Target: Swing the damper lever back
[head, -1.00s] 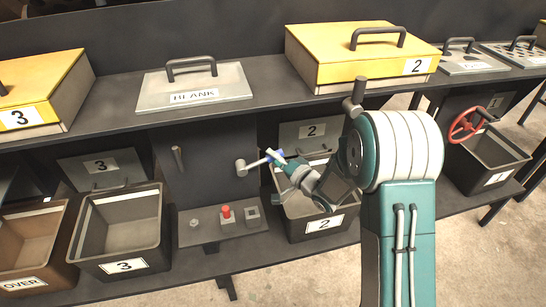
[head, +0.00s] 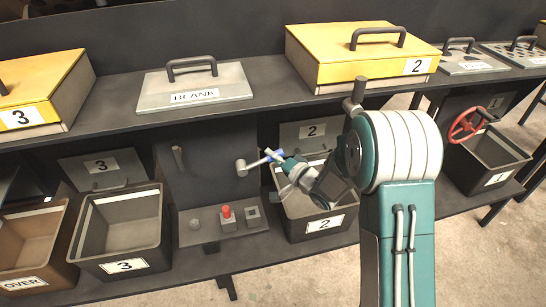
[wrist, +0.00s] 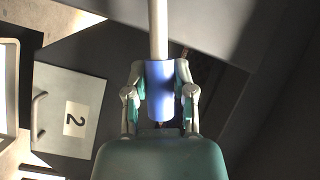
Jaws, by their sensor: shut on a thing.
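The damper lever (head: 255,163) is a light grey rod on a round hub on the dark panel, below the BLANK plate. It points to the right and slightly up, with a blue grip (wrist: 160,88) at its end. My gripper (head: 277,158) is shut on the blue grip, a finger on each side of it in the wrist view. The lever's hub is outside the wrist view, and my fingers partly cover the grip.
A control box with a red button (head: 226,211) sits below the lever. Bin 2 (head: 322,226) stands under my wrist and bin 3 (head: 122,265) to the left. A short grey handle (head: 178,159) is left of the lever. The shelf with yellow box 2 (head: 345,62) overhangs.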

